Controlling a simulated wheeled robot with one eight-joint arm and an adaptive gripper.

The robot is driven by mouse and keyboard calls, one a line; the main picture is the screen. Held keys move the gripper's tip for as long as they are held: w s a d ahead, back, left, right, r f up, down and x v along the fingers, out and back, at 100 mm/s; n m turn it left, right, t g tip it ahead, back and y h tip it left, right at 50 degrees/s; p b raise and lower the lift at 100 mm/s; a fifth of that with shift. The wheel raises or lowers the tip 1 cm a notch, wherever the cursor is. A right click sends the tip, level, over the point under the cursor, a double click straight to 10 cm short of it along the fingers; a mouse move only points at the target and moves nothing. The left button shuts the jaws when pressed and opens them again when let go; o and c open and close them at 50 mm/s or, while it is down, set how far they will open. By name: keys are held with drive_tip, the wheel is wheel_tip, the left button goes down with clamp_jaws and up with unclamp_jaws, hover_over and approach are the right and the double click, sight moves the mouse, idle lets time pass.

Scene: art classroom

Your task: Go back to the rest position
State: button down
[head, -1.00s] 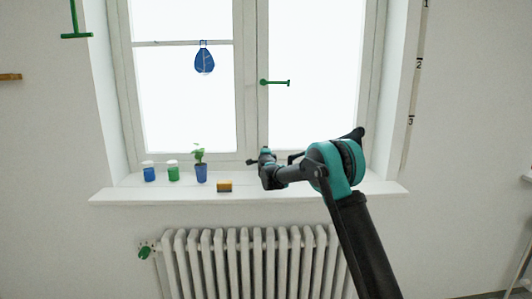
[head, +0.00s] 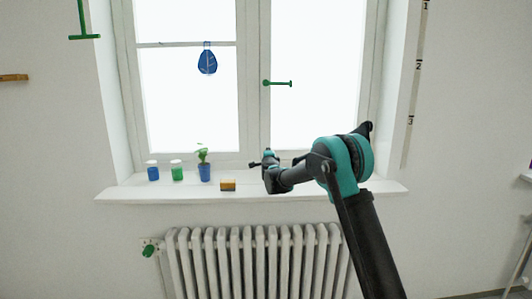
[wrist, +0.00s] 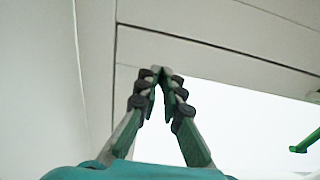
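My gripper (head: 254,165) is in front of the window, just above the sill, at the end of my arm. In the wrist view my gripper's two fingers (wrist: 157,72) meet at their tips with nothing visible between them. It looks shut and empty. It points at the pale window frame (wrist: 185,53) and touches nothing that I can make out.
The white sill (head: 300,190) carries a blue jar (head: 152,173), a green jar (head: 177,173), a plant in a blue pot (head: 204,173) and a yellow sponge (head: 228,186). A green window handle (head: 277,83) is above. A radiator (head: 250,262) with a green knob (head: 149,250) stands below.

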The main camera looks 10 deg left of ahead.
drive_tip(key=s+d+r+n+g+y, duration=0.1)
drive_tip(key=s+d+n+g+y, duration=0.1)
drive_tip(key=s+d+n, duration=0.6)
drive_tip(key=s+d+r+n+g+y, duration=0.15)
drive_tip(key=s+d, duration=0.35)
drive_tip(key=s, duration=0.7)
drive_tip(key=s+d+f+n+g+h, duration=0.2)
drive_tip(key=s+d+f+g, duration=0.1)
drive_tip(key=s+d+f, duration=0.6)
drive_tip(key=s+d+f+n+g+h, duration=0.2)
drive_tip(key=s+d+f, duration=0.6)
drive_tip(key=s, duration=1)
drive_tip(key=s+d+f+n+g+h, duration=0.2)
drive_tip(key=s+d+f+g, duration=0.3)
drive_tip(key=s+d+f, duration=0.4)
drive_tip(key=s+d+h, duration=0.1)
drive_tip(key=s+d, duration=0.3)
drive_tip(key=s, duration=0.1)
drive_tip(key=shift+f, duration=0.3)
drive_tip(key=shift+h, duration=0.25)
